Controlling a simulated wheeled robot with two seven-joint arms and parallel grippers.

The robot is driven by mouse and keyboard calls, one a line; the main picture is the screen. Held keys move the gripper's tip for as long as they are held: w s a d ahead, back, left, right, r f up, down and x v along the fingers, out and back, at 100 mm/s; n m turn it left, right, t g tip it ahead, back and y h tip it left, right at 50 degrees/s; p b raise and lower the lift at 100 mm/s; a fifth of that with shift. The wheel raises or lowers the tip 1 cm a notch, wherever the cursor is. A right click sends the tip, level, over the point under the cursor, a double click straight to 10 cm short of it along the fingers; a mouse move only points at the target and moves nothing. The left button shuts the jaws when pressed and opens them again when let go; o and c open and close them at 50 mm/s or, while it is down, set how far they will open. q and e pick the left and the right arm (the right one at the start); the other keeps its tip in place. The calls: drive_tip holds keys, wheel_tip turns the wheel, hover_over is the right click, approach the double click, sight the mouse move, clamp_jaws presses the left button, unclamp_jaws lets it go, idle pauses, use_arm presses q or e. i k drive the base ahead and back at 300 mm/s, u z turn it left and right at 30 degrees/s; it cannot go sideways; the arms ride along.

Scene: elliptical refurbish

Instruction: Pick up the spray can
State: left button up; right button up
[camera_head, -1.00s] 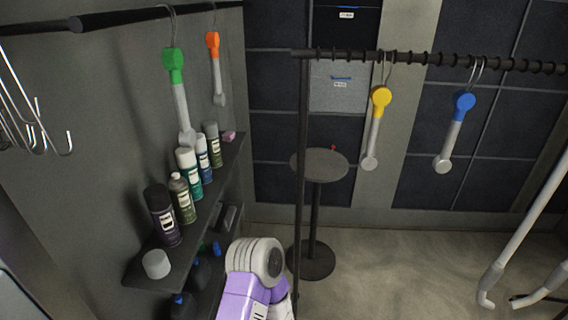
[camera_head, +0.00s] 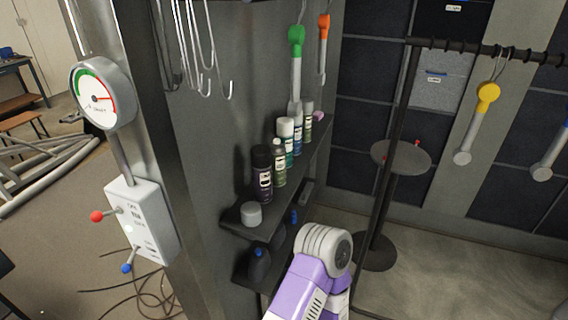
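Several spray cans stand upright in a row on the upper dark wall shelf (camera_head: 236,225) in the middle of the head view. The nearest is a dark can with a black top (camera_head: 262,175). Behind it are an olive can (camera_head: 279,165), a white-capped teal can (camera_head: 287,143), a blue-and-white can (camera_head: 298,136) and a dark grey-green can (camera_head: 308,119). A purple and white arm link of mine rises at the bottom, right of the shelf. Neither gripper's fingers show.
A light grey cap or jar (camera_head: 251,213) sits at the shelf's near end. Dark bottles (camera_head: 260,262) stand on the lower shelf. A gauge (camera_head: 103,94) and lever box (camera_head: 142,219) are at left.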

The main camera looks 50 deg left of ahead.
sight(279, 151)
drive_tip(key=i, duration=0.35)
drive_tip(key=u, duration=1.7)
drive_tip(key=k, duration=0.4)
drive_tip(key=u, duration=1.2)
